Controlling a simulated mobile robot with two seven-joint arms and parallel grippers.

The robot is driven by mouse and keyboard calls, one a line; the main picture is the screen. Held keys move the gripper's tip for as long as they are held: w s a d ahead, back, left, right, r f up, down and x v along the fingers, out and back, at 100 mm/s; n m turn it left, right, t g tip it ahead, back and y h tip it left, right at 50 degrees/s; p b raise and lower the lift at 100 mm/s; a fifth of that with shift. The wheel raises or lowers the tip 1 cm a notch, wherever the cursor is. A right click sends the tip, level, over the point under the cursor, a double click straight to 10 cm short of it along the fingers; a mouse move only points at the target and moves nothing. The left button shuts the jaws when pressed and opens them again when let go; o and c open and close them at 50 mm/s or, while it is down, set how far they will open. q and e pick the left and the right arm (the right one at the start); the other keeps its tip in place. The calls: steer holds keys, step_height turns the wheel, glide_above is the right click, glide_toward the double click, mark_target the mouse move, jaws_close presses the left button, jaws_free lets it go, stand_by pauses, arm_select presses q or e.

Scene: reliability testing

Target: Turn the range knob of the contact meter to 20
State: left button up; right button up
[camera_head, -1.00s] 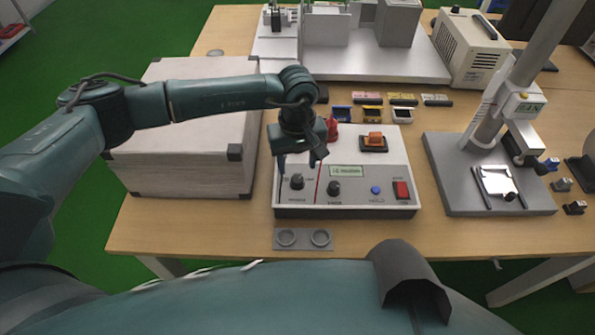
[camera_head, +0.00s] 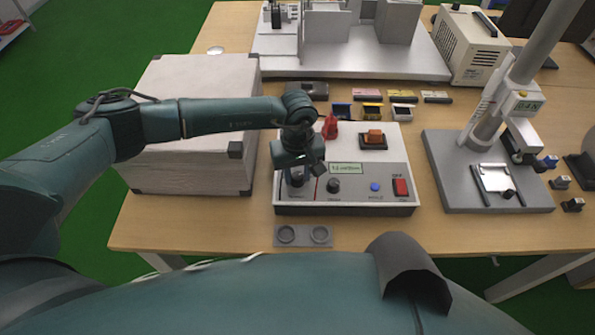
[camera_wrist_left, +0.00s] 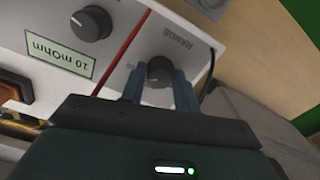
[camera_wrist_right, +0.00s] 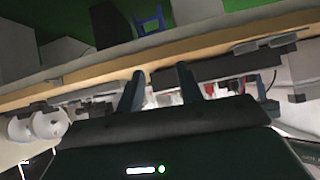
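The contact meter (camera_head: 350,193) is a light box with a grey panel, a green display (camera_head: 345,168), a red switch and a blue button. Its range knob (camera_wrist_left: 159,71) is dark and round, on the left part of the panel, beside a red line. My left gripper (camera_wrist_left: 159,80) is down at this knob, with one blue finger on each side; the fingers look spread, and firm contact cannot be made out. In the head view the hand (camera_head: 297,170) largely hides the knob. The display shows mOhm text. My right gripper (camera_wrist_right: 160,80) is open, away from the meter.
A second dark knob (camera_head: 333,186) is just right of the red line. A red part (camera_head: 330,128) stands behind the hand. A large pale box (camera_head: 195,125) is on the left, under my left arm.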

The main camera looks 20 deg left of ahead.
arm_select(q)
steer(key=c, duration=0.4)
